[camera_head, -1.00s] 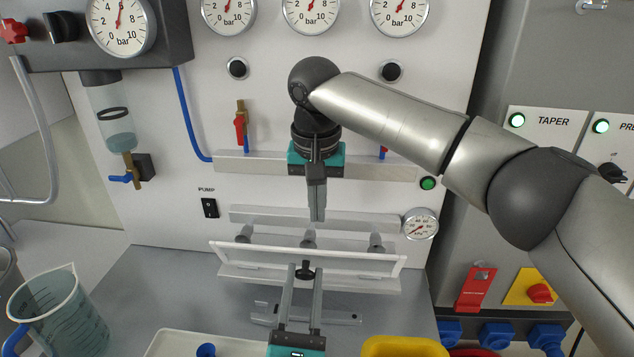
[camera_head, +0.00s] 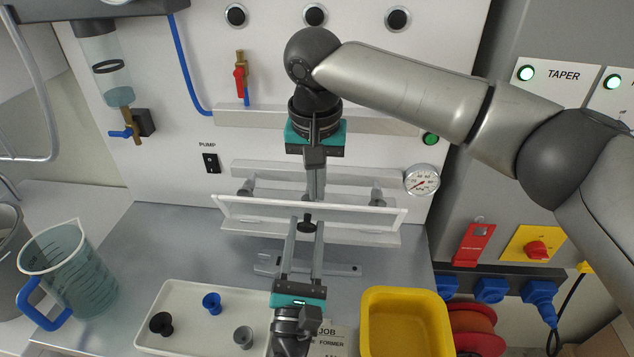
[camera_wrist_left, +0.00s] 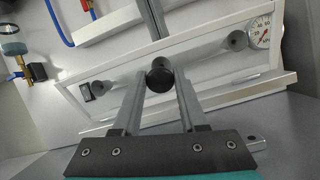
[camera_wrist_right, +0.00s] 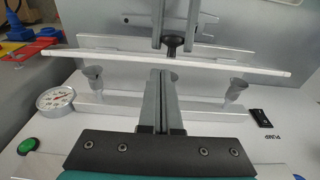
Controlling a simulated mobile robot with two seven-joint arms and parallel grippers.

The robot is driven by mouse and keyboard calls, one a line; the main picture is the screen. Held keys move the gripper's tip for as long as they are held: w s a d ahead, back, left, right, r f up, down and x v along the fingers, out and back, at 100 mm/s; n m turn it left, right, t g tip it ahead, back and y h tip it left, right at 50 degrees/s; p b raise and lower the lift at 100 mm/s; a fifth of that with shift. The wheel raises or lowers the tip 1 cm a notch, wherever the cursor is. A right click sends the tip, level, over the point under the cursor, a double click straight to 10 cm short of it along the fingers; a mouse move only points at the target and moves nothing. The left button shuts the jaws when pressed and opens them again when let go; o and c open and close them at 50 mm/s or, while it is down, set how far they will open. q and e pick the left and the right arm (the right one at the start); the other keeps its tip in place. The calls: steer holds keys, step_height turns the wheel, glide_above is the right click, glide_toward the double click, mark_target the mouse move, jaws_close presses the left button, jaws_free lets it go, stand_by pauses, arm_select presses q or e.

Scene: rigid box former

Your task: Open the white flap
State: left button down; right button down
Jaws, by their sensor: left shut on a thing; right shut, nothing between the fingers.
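The white flap (camera_head: 265,207) is a long thin white panel in front of the machine wall. A black knob (camera_wrist_left: 160,76) sits at its middle, on the side facing my left arm. My left gripper (camera_head: 306,226) is shut on this knob, coming from below. The right wrist view shows the flap (camera_wrist_right: 110,59) nearly edge-on, with the knob (camera_wrist_right: 175,48) on its far side. My right gripper (camera_head: 315,192) is shut and empty, pointing down behind the flap's middle. In the right wrist view its fingers (camera_wrist_right: 160,80) hide part of the space behind; I cannot tell if they touch the flap.
Grey suction cups (camera_wrist_right: 240,89) stand behind the flap, near a gauge (camera_head: 422,180). A white tray (camera_head: 180,300) holds black, blue and grey cups. A yellow bin (camera_head: 405,320) is at front right, and a jug (camera_head: 65,270) at left. Bare bench lies left of the flap.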

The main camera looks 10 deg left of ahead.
steer(key=shift+s+f, duration=0.35)
steer(key=shift+s, duration=0.5)
arm_select(q)
steer(key=shift+c, duration=2.2)
jaws_free()
steer(key=shift+r, duration=0.1)
arm_select(e)
steer(key=shift+w, duration=0.1)
steer(key=shift+r, duration=0.1)
